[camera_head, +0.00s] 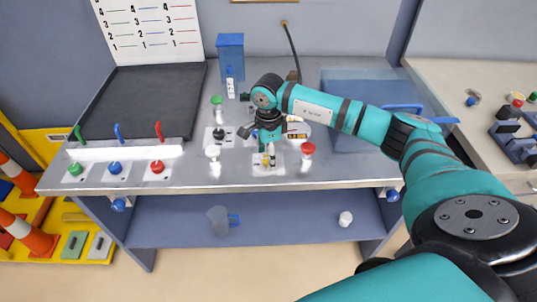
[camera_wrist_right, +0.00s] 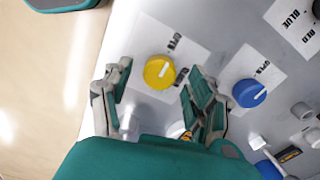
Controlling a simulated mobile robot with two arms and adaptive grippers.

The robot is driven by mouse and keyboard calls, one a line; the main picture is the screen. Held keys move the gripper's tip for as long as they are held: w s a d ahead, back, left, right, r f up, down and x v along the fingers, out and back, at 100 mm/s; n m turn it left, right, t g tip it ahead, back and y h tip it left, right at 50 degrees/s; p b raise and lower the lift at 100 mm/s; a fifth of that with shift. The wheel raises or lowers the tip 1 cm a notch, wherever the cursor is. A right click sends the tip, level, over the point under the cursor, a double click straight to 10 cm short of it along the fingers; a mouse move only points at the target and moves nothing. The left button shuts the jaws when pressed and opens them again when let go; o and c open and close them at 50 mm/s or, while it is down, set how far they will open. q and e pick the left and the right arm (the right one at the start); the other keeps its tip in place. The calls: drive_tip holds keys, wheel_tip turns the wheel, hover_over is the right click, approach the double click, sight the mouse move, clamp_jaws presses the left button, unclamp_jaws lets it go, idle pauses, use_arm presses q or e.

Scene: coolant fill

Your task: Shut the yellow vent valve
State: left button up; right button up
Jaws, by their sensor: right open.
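The yellow vent valve is a round yellow knob (camera_wrist_right: 159,72) with a short white pointer line, set on a white label card with printed words. In the right wrist view it lies between the two fingertips of my right gripper (camera_wrist_right: 153,84), which is open with a visible gap on both sides of the knob. In the head view my right gripper (camera_head: 268,152) points down over the front middle of the bench and largely hides the knob. My left gripper is not in view.
A blue knob (camera_wrist_right: 249,93) stands close to the right finger in the wrist view. On the bench (camera_head: 335,172) a red-topped valve (camera_head: 308,149) is right of the gripper; white (camera_head: 212,151) and green (camera_head: 216,100) ones are left. A blue translucent tank (camera_head: 350,90) stands behind.

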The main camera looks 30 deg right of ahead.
drive_tip(key=shift+f, duration=0.7)
drive_tip(key=c, duration=1.1)
drive_tip(key=shift+c, duration=0.2)
